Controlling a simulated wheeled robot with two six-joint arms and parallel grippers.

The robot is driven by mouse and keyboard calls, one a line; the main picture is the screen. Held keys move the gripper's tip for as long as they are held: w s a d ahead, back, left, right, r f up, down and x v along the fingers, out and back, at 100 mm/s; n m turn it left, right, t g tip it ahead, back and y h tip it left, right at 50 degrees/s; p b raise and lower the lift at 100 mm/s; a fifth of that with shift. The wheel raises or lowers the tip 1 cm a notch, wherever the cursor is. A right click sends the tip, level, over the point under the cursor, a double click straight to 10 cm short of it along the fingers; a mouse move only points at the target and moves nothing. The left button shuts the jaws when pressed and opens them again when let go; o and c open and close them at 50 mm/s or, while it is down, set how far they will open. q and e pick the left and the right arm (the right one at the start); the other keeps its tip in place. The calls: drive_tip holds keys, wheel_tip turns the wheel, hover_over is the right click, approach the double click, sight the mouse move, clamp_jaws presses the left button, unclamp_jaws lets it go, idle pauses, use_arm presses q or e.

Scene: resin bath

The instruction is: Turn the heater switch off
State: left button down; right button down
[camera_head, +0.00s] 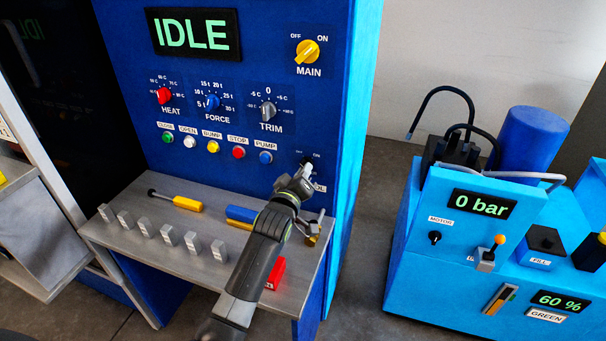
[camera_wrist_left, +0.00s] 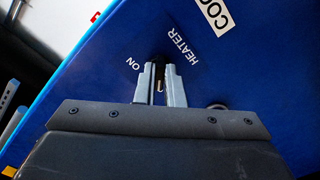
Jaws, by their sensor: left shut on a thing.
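The heater switch (camera_head: 306,160) is a small black knob on the lower right of the blue machine panel. Tiny OFF and ON marks sit above it in the head view. In the left wrist view the dark switch (camera_wrist_left: 159,62) lies between the two grey fingertips, with the words ON and HEATER on either side. My left gripper (camera_head: 301,174) is at the panel, and its fingers (camera_wrist_left: 160,72) are shut on the switch. The fingers hide much of the switch, so I cannot tell which mark it points to. My right gripper is not in view.
Above are the IDLE display (camera_head: 193,33), the yellow MAIN knob (camera_head: 307,51) and a row of buttons. A light-blue pump unit (camera_head: 420,240) stands to the right.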

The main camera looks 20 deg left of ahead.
use_arm(q)
drive_tip(key=shift+f, duration=0.1)
idle(0.4)
drive_tip(key=c, duration=1.5)
unclamp_jaws()
drive_tip(key=s, duration=0.5)
drive_tip(key=s+b, duration=0.1)
drive_tip(key=s, duration=0.5)
drive_tip(key=s+b, duration=0.1)
drive_tip(key=s, duration=0.5)
drive_tip(key=shift+s+a, duration=0.25)
drive_tip(key=shift+a, duration=0.05)
